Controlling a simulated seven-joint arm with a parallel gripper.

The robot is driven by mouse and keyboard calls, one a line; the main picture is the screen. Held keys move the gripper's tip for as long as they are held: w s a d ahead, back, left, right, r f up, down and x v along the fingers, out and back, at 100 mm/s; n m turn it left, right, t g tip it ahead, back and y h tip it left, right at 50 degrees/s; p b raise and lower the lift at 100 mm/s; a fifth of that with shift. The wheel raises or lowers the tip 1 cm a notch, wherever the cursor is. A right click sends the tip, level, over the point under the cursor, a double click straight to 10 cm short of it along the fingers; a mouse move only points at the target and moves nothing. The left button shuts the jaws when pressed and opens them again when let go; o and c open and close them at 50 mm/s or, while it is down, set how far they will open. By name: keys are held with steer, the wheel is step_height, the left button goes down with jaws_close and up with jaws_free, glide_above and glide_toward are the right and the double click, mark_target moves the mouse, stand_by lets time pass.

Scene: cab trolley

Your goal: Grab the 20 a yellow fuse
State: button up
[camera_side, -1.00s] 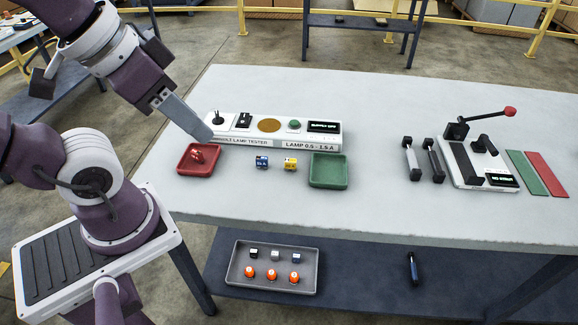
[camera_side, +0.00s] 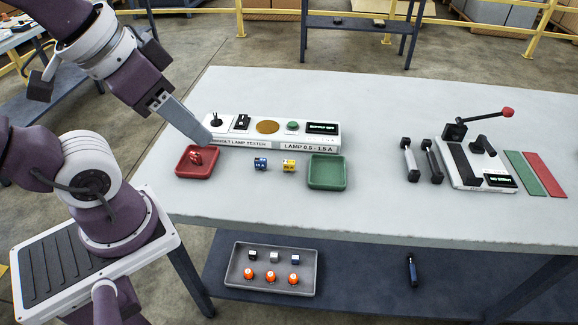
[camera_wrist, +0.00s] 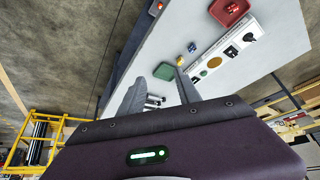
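The yellow fuse (camera_side: 289,165) stands on the grey-white table, between the blue fuse (camera_side: 261,163) and the green tray (camera_side: 328,172). A red fuse (camera_side: 196,157) lies in the red tray (camera_side: 188,168). My gripper (camera_side: 204,140) hangs at the left end of the lamp tester, above the red tray's back edge in the side view, well left of the yellow fuse. In the wrist view my gripper's two grey fingers (camera_wrist: 160,72) stand apart with nothing between them. The blue fuse also shows there (camera_wrist: 192,47). The print on the fuses is too small to read surely.
The white lamp tester (camera_side: 272,134) stands just behind the fuses. At right are two dark dumbbell-shaped parts (camera_side: 410,160), a lever device (camera_side: 475,167), and green and red strips. A grey tray (camera_side: 273,288) with several small parts sits on the lower shelf. The table's middle is clear.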

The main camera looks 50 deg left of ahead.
steer(key=w+d+f+n+g+h, duration=0.4)
steer(key=f+n+g+h, duration=0.1)
steer(key=n+t+h, duration=0.4)
steer(key=n+h, duration=0.3)
steer(key=n, duration=0.7)
glide_above(287, 161)
steer(key=s+d, duration=0.3)
steer(key=s, duration=0.3)
step_height(287, 161, down, 10)
steer(key=a+f+n+t, duration=0.1)
steer(key=a+f+n, duration=0.1)
steer(key=f, duration=0.1)
steer(key=w+a+f+n+t+y, duration=0.1)
steer(key=a+f+n+t, duration=0.1)
steer(key=f+n, duration=0.1)
steer(key=a+f+n+t+y, duration=0.1)
steer(key=a+f+n, duration=0.1)
steer(key=a+f, duration=0.1)
steer(key=shift+w+a+f+n+t, duration=0.1)
steer(key=shift+w+n+t, duration=0.05)
steer(key=shift+n+t, duration=0.2)
steer(key=x, duration=0.6)
steer(key=shift+w+f, duration=0.3)
steer(key=shift+f, duration=0.05)
steer(key=shift+w+d+y, duration=0.1)
steer(key=shift+d+y, duration=0.1)
steer(key=shift+y, duration=0.1)
steer(key=shift+c, duration=0.4)
jaws_close()
